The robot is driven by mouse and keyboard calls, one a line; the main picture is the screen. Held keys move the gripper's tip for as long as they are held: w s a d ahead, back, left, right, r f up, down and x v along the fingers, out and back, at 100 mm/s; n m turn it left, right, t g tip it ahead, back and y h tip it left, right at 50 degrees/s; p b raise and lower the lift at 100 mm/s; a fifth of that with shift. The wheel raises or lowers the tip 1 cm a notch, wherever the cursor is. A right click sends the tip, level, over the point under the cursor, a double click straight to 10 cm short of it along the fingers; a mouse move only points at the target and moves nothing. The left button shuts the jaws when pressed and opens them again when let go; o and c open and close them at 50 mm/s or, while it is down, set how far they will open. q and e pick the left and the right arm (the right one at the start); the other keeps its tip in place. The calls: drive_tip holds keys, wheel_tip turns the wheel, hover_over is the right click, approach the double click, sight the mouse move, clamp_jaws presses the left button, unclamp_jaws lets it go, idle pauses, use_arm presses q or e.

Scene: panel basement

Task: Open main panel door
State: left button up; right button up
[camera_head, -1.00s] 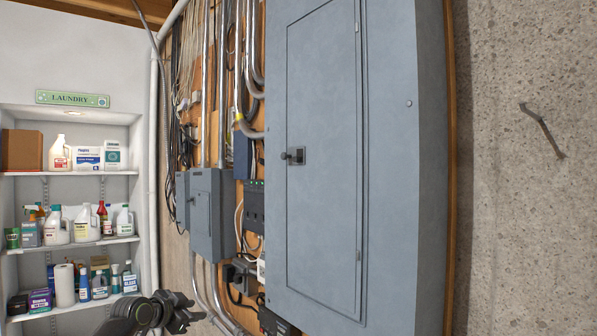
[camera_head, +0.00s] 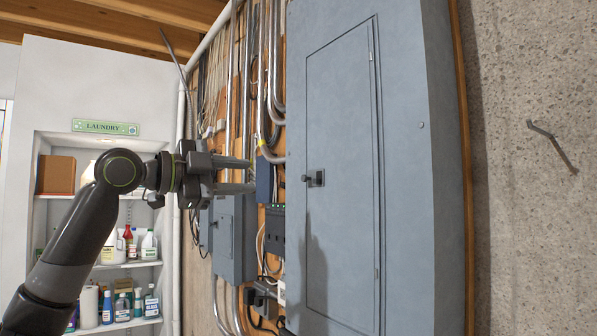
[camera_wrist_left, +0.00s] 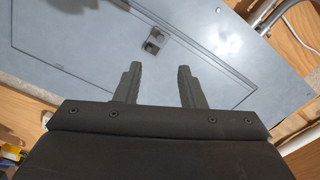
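The main panel door (camera_head: 345,160) is a tall grey door in a large grey metal panel, and it looks shut. Its small dark latch (camera_head: 315,179) sits on the door's left edge, and it also shows in the left wrist view (camera_wrist_left: 154,40). My left gripper (camera_head: 252,176) is raised to the left of the latch, apart from it, fingers pointing right toward the panel. In the left wrist view its two fingers (camera_wrist_left: 158,82) are spread with nothing between them, and the latch lies beyond the gap. My right gripper is in neither view.
A smaller grey box (camera_head: 235,240), conduits and cables are mounted on the wood board left of the panel. A laundry shelf (camera_head: 140,264) with bottles stands behind my left arm. A bent metal hook (camera_head: 553,146) sticks out of the concrete wall at right.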

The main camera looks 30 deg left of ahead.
sight(302, 178)
use_arm(q)
drive_tip(key=p+x, duration=0.5)
drive_tip(key=x, duration=0.7)
drive_tip(key=shift+w+r, duration=0.1)
drive_tip(key=shift+w+d, duration=0.15)
drive_tip(key=shift+w, duration=0.25)
clamp_jaws()
